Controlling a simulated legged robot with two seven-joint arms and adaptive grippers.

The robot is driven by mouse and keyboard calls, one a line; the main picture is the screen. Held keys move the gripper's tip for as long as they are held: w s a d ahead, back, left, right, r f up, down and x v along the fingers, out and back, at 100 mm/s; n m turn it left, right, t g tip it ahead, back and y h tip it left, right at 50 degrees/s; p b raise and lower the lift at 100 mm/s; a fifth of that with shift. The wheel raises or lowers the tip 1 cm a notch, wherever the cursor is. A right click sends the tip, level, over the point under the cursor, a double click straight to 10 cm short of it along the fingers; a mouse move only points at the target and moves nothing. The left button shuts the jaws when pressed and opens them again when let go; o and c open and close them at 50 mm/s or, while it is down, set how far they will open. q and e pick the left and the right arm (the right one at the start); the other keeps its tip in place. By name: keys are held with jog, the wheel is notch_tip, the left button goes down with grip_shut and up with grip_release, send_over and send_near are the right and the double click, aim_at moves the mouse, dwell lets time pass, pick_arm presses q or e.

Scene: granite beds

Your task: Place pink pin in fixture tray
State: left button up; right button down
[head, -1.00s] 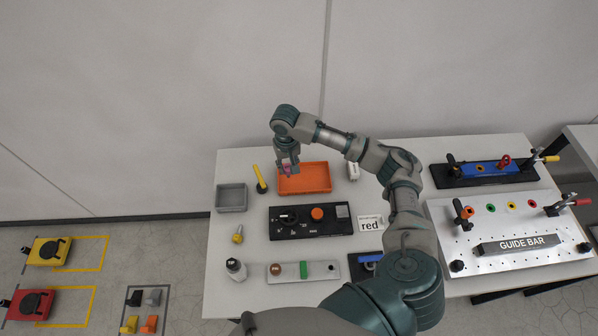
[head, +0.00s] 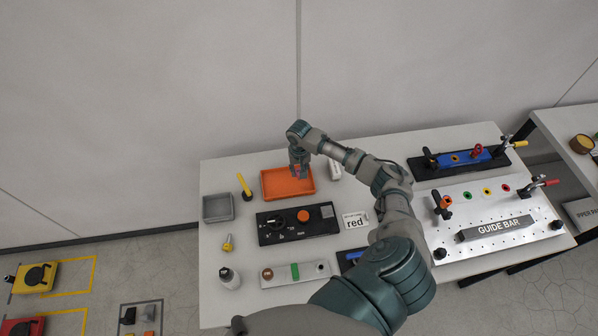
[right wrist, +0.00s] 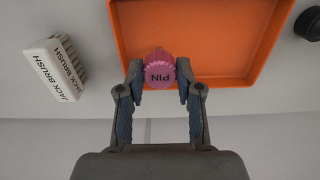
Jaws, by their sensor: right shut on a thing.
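The pink pin (right wrist: 159,72), with a ribbed head marked PIN, is between the fingers of my right gripper (right wrist: 160,82), which is shut on it. In the head view my right gripper (head: 299,172) is at the back right part of the orange tray (head: 275,192). In the right wrist view the pin overlaps the rim and inside of the orange tray (right wrist: 215,45). I cannot tell its height above the tray floor. The visible part of the tray is empty, and I see no label on it. My left gripper is not in view.
A black control panel (head: 270,228) lies in front. The guide bar plate (head: 480,212) is at the right.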

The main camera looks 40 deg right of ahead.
jog(key=shift+f, duration=0.7)
jog(key=shift+a, duration=0.1)
jog(key=c, duration=0.8)
grip_release()
jog(key=shift+o, duration=0.2)
jog(key=shift+r, duration=0.1)
notch_tip(320, 180, up, 12)
